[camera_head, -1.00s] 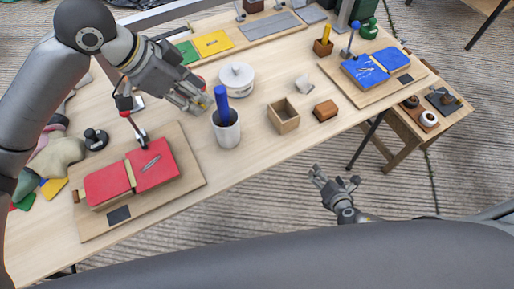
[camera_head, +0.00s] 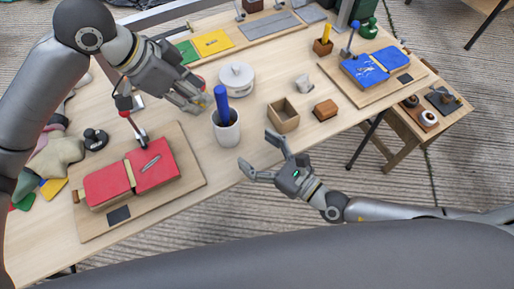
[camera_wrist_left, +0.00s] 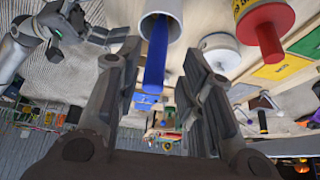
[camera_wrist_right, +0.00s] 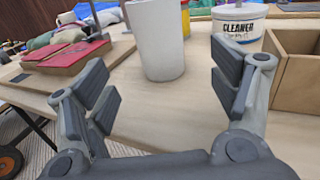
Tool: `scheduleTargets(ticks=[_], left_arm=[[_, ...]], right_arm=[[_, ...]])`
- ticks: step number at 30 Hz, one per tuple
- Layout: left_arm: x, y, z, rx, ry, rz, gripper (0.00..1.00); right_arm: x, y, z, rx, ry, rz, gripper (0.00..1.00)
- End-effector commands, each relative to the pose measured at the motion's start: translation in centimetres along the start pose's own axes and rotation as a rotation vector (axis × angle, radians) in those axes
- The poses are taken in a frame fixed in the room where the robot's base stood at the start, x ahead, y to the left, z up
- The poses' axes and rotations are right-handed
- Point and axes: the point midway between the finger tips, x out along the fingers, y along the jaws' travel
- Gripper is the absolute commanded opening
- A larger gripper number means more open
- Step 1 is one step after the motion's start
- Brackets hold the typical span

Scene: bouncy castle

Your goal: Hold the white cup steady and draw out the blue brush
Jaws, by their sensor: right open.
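The white cup (camera_head: 227,132) stands upright on the wooden table, with the blue brush (camera_head: 221,100) sticking up out of it. My left gripper (camera_head: 204,106) is just left of the brush; in the left wrist view its two fingers are spread, with the brush (camera_wrist_left: 156,55) showing between and beyond them. My right gripper (camera_head: 258,155) is at the table's front edge, open and empty, in front of the cup. In the right wrist view the cup (camera_wrist_right: 156,40) stands ahead between the open fingers, not touched. The brush's lower end is hidden in the cup.
A white lidded cleaner pot (camera_head: 237,80) stands behind the cup. An open wooden box (camera_head: 283,116) and a small brown block (camera_head: 326,110) are to the right. A red-covered board (camera_head: 130,180) lies to the left. A red-and-yellow can (camera_wrist_left: 264,22) is near my left gripper.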

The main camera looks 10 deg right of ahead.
Motion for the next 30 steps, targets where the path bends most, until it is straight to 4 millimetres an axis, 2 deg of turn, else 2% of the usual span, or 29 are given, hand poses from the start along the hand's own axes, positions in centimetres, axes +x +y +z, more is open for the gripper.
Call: scheduleTargets(ticks=[8, 19, 24, 30], left_arm=[[0.0, 0.0, 0.0, 0.0, 0.0, 0.0, 0.36], [0.0, 0.0, 0.0, 0.0, 0.0, 0.0, 0.36], [0.0, 0.0, 0.0, 0.0, 0.0, 0.0, 0.36], [0.0, 0.0, 0.0, 0.0, 0.0, 0.0, 0.36]], right_arm=[[3.0, 0.1, 0.1, 0.01, -0.001, 0.007, 0.81], [9.4, 0.1, 0.1, 0.011, 0.0, 0.005, 0.81], [10.9, 0.1, 0.0, 0.008, 0.002, 0.005, 0.81], [11.3, 0.1, -0.1, 0.009, 0.004, 0.006, 0.81]])
